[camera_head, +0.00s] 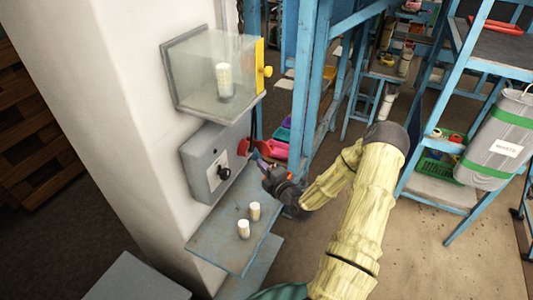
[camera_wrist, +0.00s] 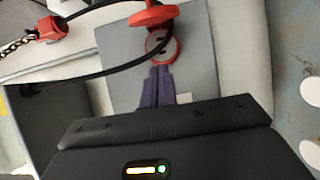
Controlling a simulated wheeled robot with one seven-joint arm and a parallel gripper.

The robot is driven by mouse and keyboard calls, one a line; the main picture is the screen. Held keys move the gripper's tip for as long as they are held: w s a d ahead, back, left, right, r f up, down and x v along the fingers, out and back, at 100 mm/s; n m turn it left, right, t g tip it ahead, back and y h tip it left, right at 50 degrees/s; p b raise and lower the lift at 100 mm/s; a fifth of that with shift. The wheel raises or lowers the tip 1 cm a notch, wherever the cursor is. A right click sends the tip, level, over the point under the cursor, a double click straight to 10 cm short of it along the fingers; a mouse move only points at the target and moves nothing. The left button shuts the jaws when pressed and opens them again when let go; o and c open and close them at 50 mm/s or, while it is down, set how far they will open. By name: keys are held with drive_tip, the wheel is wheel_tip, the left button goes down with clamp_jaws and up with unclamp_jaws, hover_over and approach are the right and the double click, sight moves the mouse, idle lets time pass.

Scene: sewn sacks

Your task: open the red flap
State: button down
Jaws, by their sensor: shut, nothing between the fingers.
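The red flap (camera_wrist: 152,14) is at the top of the wrist view. It appears to stand out from a round red socket rim (camera_wrist: 168,52) on a grey panel, rather than lie flat over it. In the head view the red flap (camera_head: 257,146) shows small, on the right side of a grey wall box (camera_head: 205,160). My gripper (camera_wrist: 157,70) is shut and empty, its dark purple fingertips just below the red rim in the picture. I cannot tell whether they touch it. In the head view my gripper (camera_head: 262,164) is just below and right of the flap.
A black cable (camera_wrist: 90,76) loops across the wrist view near a red plug (camera_wrist: 50,28) on a chain. A glass case (camera_head: 205,75) hangs above the grey box. A shelf (camera_head: 215,240) with two pale cylinders is below. Blue racks (camera_head: 310,80) stand behind my arm.

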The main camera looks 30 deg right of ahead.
sight(267, 147)
drive_tip(key=w+d+p, duration=0.2)
drive_tip(key=w+d, duration=0.1)
drive_tip(key=shift+w+d, duration=0.25)
drive_tip(key=shift+w, duration=0.1)
drive_tip(key=shift+d, duration=0.15)
